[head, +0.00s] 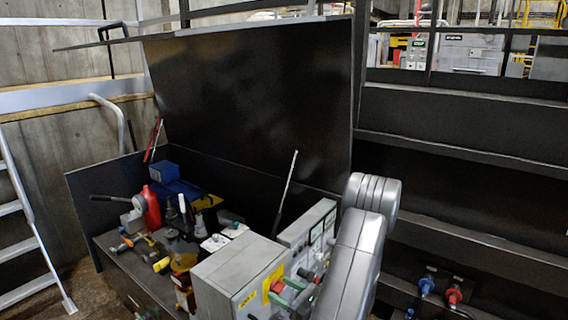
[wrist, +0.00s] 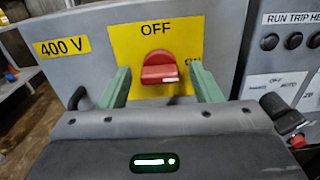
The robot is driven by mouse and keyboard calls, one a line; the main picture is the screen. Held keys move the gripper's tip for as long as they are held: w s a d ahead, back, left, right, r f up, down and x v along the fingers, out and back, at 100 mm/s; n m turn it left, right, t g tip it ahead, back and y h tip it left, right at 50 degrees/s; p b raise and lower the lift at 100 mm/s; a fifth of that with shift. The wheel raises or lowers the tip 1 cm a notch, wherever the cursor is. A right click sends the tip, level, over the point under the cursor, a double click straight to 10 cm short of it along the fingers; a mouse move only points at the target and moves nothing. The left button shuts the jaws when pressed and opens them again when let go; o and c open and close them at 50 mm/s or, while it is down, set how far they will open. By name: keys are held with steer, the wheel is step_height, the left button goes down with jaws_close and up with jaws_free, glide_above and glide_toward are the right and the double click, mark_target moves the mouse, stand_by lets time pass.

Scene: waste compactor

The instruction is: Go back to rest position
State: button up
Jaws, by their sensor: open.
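My gripper (wrist: 160,72) is open, with its two green fingers apart on either side of a red rotary switch (wrist: 161,68). The switch sits on a yellow plate (wrist: 130,47) marked OFF at the top, with its handle lying roughly level. I cannot tell whether the fingers touch the handle. In the head view my gripper (head: 291,291) is at the front of the grey 400 V cabinet (head: 228,272), partly hidden by the cabinet's edge and my arm.
A control panel (head: 308,232) with buttons stands right beside the cabinet. A bench crowded with tools, a red bottle (head: 151,207) and a blue box (head: 165,172) lies to the left. A dark raised panel (head: 250,90) stands behind. Blue and red connectors (head: 454,297) are at the lower right.

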steer(key=shift+d, duration=0.1)
steer(key=v, duration=1.3)
steer(key=x, duration=1.3)
steer(key=shift+s, duration=0.15)
steer(key=shift+s+d+n, duration=0.1)
steer(key=shift+d+n, duration=0.05)
steer(key=shift+n, duration=2.2)
steer(key=shift+s+d+n, duration=0.1)
steer(key=shift+n, duration=2.3)
steer(key=shift+d+n, duration=0.15)
steer(key=shift+n, duration=2.2)
